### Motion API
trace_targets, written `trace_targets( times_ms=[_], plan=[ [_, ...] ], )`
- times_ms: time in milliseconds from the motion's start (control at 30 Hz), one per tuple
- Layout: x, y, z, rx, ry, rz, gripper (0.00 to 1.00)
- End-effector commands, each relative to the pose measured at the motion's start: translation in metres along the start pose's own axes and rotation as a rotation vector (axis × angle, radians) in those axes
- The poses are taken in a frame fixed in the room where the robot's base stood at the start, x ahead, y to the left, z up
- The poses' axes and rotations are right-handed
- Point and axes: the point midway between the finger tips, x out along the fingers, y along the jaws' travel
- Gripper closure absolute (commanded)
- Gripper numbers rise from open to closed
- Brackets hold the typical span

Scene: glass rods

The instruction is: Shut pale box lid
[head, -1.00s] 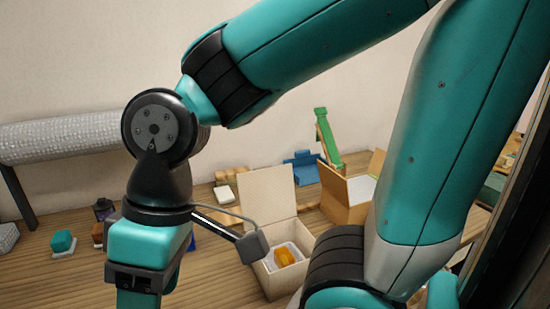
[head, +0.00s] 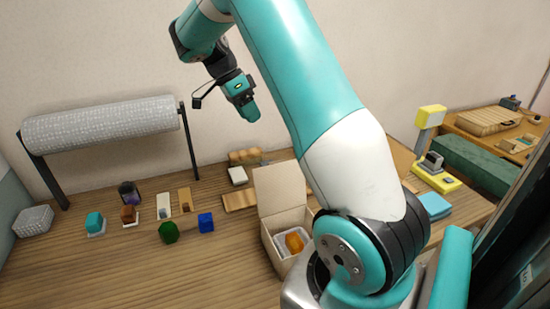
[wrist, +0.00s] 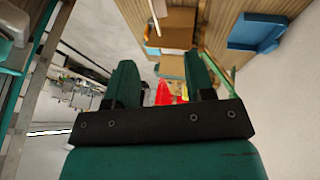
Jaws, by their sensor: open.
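The pale box (head: 269,238) stands on the wooden table. Its lid (head: 280,188) is open and stands upright at the back edge. Inside the box, a white tray holds an orange object (head: 294,242). My arm hides part of the box's right side. My gripper (head: 250,112) is raised in the air, above and to the left of the box, apart from the lid. In the wrist view my gripper (wrist: 162,82) shows two green fingers spread apart with nothing held between them.
Several small items sit farther left, below a grey roll on a stand (head: 100,122). A yellow device (head: 435,175) stands to the right. The front left of the table is clear.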

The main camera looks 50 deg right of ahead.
Motion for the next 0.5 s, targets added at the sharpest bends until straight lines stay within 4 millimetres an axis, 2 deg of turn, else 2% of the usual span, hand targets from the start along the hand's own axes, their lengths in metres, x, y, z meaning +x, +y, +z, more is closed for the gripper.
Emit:
trace_targets(
  times_ms=[33, 500],
  plan=[
    [0.015, 0.0, 0.001, 0.0, -0.001, 0.003, 0.51],
    [0.114, 0.002, -0.001, -0.005, 0.0, 0.005, 0.51]
  ],
)
